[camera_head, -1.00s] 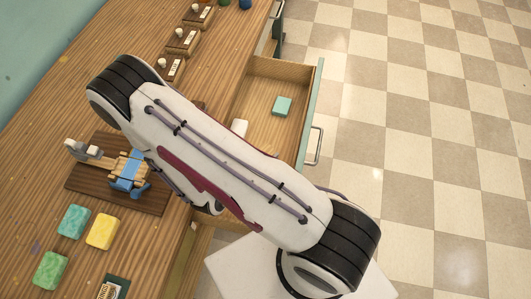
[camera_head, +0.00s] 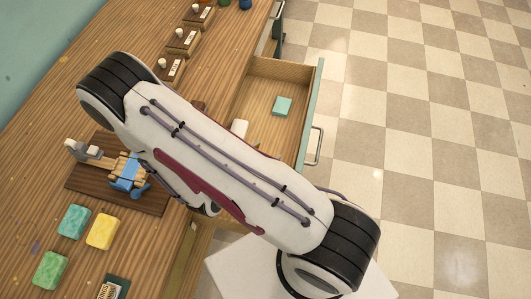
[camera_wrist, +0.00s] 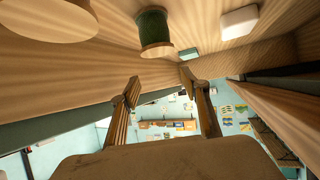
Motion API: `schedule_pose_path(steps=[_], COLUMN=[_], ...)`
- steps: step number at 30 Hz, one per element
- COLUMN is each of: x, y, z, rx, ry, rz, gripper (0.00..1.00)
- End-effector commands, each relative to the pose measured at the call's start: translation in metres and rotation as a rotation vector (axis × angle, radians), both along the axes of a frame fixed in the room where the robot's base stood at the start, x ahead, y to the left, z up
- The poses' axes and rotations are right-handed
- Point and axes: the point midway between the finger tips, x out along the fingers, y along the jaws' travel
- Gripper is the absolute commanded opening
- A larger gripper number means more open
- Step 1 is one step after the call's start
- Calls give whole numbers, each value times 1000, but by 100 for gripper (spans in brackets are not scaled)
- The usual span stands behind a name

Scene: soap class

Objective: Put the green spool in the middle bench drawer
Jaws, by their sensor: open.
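The green spool (camera_wrist: 153,28) shows at the top of the wrist view, upright with a pale wooden flange. It appears to stand on the floor of the open bench drawer (camera_wrist: 110,55), which also shows in the head view (camera_head: 262,70). My gripper (camera_wrist: 160,84) is open in the wrist view, its two fingers spread, with nothing between them. The spool is apart from the fingertips. In the head view my arm covers the gripper and the spool.
The drawer also holds a teal block (camera_head: 282,106) and a white block (camera_head: 239,128). On the bench are green soap (camera_head: 74,221), yellow soap (camera_head: 101,231), and a dark board (camera_head: 85,180) with a blue-and-wood device. A rounded wooden thing (camera_wrist: 48,18) shows in the wrist view.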

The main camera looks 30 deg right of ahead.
Motion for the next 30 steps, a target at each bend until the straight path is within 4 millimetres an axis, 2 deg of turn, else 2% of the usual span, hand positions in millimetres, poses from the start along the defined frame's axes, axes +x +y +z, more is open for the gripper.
schedule_pose_path(steps=[16, 30], x=[-17, -23], y=[41, 52], z=[24, 31], rx=[1, 1], ry=[-1, 1], rz=[3, -1], gripper=[46, 46])
